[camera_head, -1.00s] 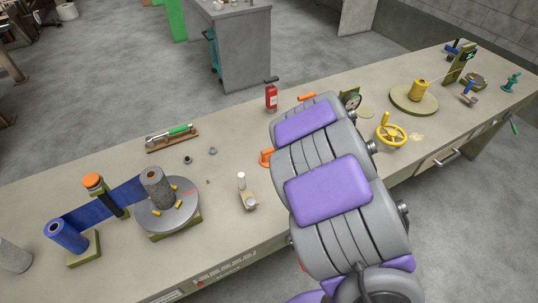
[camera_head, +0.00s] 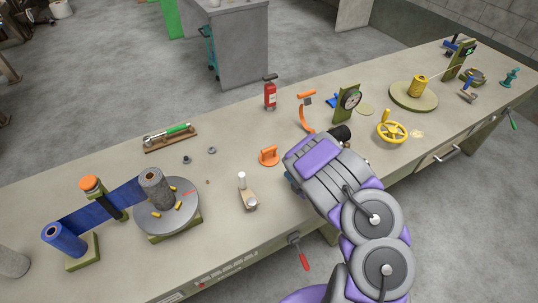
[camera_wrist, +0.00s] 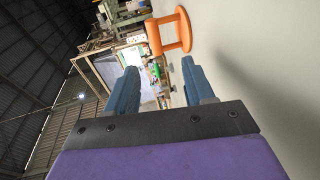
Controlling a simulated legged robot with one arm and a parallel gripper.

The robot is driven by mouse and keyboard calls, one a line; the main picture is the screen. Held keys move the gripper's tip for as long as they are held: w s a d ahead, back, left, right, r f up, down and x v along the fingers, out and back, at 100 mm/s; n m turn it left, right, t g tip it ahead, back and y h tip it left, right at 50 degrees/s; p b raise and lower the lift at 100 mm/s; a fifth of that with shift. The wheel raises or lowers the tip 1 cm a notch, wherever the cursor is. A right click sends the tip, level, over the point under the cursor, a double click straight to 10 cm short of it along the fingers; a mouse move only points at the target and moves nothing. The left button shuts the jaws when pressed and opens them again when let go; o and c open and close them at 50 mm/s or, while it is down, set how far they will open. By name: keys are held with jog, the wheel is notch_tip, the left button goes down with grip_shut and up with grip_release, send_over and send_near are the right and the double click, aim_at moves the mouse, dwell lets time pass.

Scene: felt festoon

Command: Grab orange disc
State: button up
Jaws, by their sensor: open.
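An orange piece with a round, disc-like base and an upright part (camera_head: 268,156) stands on the workbench (camera_head: 225,175), near its middle. It also shows in the wrist view (camera_wrist: 183,30), beyond the fingertips and above the middle. An orange round cap (camera_head: 91,183) tops a post at the left; I cannot tell for sure which is the orange disc. My gripper (camera_wrist: 160,82) is open and empty, its two blue fingers spread apart. In the head view the gripper is mostly hidden by my wrist, to the right of and nearer than the orange piece, apart from it.
A small bottle on a block (camera_head: 246,193) stands left of my wrist. A grey turntable (camera_head: 180,218) with a roll is further left.

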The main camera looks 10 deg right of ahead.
jog(key=b, duration=0.1)
send_near(267, 155)
jog(key=w+r, duration=0.1)
jog(key=w+a, duration=0.1)
jog(key=w+a+r, duration=0.1)
jog(key=w, duration=0.1)
jog(key=shift+w+a+r, duration=0.15)
jog(key=shift+r, duration=0.25)
jog(key=shift+r+b+x, duration=0.2)
jog(key=shift+x, duration=1.1)
jog(key=shift+r+b+x, duration=0.15)
jog(key=shift+r+x, duration=0.05)
jog(key=shift+x, duration=1.1)
jog(key=shift+w+d, duration=0.1)
jog(key=shift+d, duration=0.15)
jog(key=shift+c, duration=0.5)
grip_shut()
